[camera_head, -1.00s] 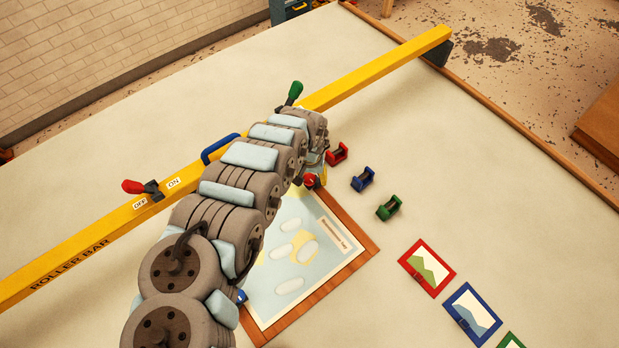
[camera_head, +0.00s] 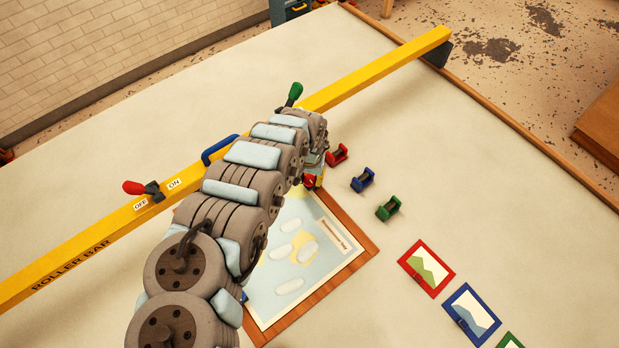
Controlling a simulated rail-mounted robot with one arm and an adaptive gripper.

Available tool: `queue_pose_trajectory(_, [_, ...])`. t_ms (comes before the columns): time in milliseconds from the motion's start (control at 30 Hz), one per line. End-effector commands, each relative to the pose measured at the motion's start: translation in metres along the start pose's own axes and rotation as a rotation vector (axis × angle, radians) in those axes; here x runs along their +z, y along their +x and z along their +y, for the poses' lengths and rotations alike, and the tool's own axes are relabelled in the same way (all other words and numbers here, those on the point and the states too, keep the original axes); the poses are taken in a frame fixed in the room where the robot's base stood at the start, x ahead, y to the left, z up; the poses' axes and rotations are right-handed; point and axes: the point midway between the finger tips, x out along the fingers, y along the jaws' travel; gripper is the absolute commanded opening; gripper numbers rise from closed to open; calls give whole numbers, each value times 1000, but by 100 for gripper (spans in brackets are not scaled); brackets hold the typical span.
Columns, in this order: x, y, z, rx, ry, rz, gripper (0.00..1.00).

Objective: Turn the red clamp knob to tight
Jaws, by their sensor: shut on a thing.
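The red clamp knob (camera_head: 309,181) shows as a small red patch at the upper corner of the framed board (camera_head: 345,225). My gripper (camera_head: 314,175) is at the knob, at the end of my arm. It is shut on the knob, though the fingers are mostly hidden behind my wrist and arm. The knob's marks and how far it is turned cannot be made out. A blue clamp part (camera_head: 243,296) shows at the board's lower left edge, partly covered by my arm.
A yellow roller bar (camera_head: 75,256) crosses the table, with a red-handled lever (camera_head: 134,188), a blue handle (camera_head: 218,149) and a green-handled lever (camera_head: 294,93). Red (camera_head: 338,153), blue (camera_head: 363,179) and green (camera_head: 388,207) roll holders stand right of my gripper. Framed cards (camera_head: 427,268) lie lower right.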

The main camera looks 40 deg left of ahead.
Motion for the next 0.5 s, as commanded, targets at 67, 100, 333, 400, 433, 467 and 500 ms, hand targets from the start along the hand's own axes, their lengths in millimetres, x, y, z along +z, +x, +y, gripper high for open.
queue_pose_trajectory(67, [0,-1,1,0,49,-1,4])
queue_pose_trajectory(100, [0,-1,1,0,80,-1,4])
queue_pose_trajectory(333, [0,-1,1,0,287,2,4])
queue_pose_trajectory(400, [-1,-1,1,0,353,3,4])
queue_pose_trajectory(433, [-1,-1,1,0,382,3,4])
queue_pose_trajectory(467, [0,-1,1,0,411,2,4])
queue_pose_trajectory(500, [0,-1,1,0,449,3,4])
